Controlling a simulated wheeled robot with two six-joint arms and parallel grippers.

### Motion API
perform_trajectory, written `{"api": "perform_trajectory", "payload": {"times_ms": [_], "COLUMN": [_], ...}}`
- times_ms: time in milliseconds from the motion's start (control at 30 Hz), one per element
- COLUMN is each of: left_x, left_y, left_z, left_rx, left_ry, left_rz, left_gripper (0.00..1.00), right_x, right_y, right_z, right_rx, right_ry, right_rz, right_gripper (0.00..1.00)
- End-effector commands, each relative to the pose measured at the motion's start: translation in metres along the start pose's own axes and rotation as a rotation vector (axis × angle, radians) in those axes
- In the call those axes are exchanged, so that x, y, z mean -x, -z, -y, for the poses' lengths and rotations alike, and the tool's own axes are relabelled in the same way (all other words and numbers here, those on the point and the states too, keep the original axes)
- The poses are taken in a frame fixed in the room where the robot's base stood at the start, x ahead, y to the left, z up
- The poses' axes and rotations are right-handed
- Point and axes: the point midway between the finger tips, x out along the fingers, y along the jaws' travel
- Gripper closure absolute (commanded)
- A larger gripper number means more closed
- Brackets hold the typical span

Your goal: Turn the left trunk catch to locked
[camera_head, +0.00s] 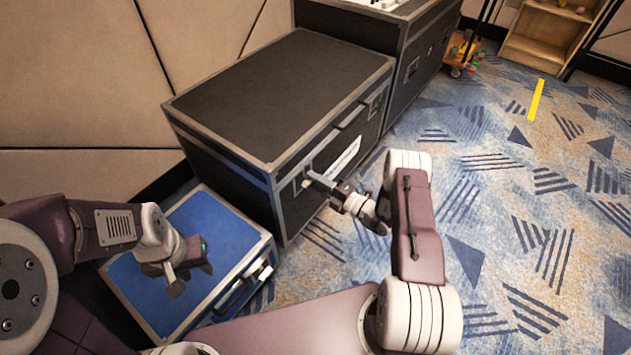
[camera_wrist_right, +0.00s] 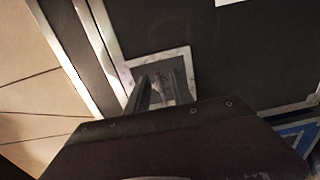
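The black trunk (camera_head: 275,90) with grey metal edges stands in the middle of the head view. Its left catch sits in a pale square plate near the front face's left edge; in the wrist view the plate (camera_wrist_right: 174,55) frames a small dark catch (camera_wrist_right: 158,88). My right gripper (camera_head: 309,180) is at this catch, partly hiding it in the head view. In the wrist view its two fingers (camera_wrist_right: 160,92) stand apart on either side of the catch; firm contact is not clear. My left gripper (camera_head: 185,280) hangs over the blue case, away from the trunk; its finger gap is unclear.
A blue case (camera_head: 225,240) with metal edges lies low in front of the trunk's left end. Another black case (camera_head: 415,60) stands behind to the right. A padded wall (camera_head: 80,90) closes the left side. Patterned carpet (camera_head: 540,200) is open to the right.

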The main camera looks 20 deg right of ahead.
Motion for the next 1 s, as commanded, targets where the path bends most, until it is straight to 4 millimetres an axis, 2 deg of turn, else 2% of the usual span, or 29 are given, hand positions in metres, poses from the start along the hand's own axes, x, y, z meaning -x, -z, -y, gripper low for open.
{"api": "perform_trajectory", "payload": {"times_ms": [133, 400, 500, 633, 1000], "left_x": [0.007, 0.03, 0.033, 0.034, 0.033], "left_y": [0.001, 0.003, 0.003, 0.004, 0.003], "left_z": [0.0, -0.001, -0.001, -0.001, -0.001], "left_rx": [0.0, 0.0, 0.0, 0.0, 0.0], "left_ry": [0.0, 0.0, 0.0, 0.0, 0.0], "left_rz": [0.0, 0.0, 0.0, 0.0, 0.0], "left_gripper": [0.64, 0.64, 0.64, 0.64, 0.64], "right_x": [0.011, 0.07, 0.084, 0.091, 0.091], "right_y": [-0.001, -0.001, -0.001, 0.0, 0.0], "right_z": [-0.003, -0.004, -0.002, 0.0, 0.0], "right_rx": [-0.002, -0.002, -0.002, -0.001, 0.0], "right_ry": [0.001, 0.0, 0.001, 0.001, 0.0], "right_rz": [0.003, 0.005, 0.004, 0.001, 0.0], "right_gripper": [0.72, 0.72, 0.72, 0.72, 0.72]}}
